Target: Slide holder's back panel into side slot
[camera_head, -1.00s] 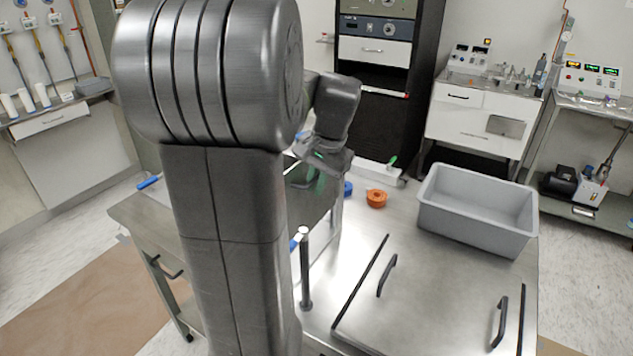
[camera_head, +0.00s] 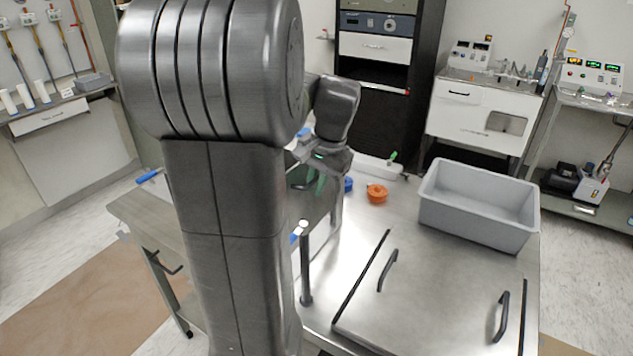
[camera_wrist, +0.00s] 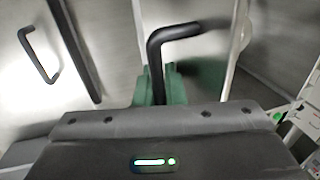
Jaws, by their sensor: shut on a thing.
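My gripper (camera_head: 316,184) is behind my arm in the head view, low over the left part of the metal table. Its green fingers (camera_wrist: 155,85) in the wrist view are shut on a black bar handle (camera_wrist: 175,38). The handle appears to belong to a grey metal panel, the back panel, which is mostly hidden by my arm in the head view. The holder is also largely hidden; a dark upright post (camera_head: 306,270) with a white top stands near my arm. I cannot see the side slot or whether the panel touches it.
A flat metal panel (camera_head: 430,290) with two black handles lies on the table's right front. A grey bin (camera_head: 480,220) stands behind it. An orange round part (camera_head: 377,193) and a blue part (camera_head: 348,185) lie near my gripper. A blue-handled tool (camera_head: 149,176) is at left.

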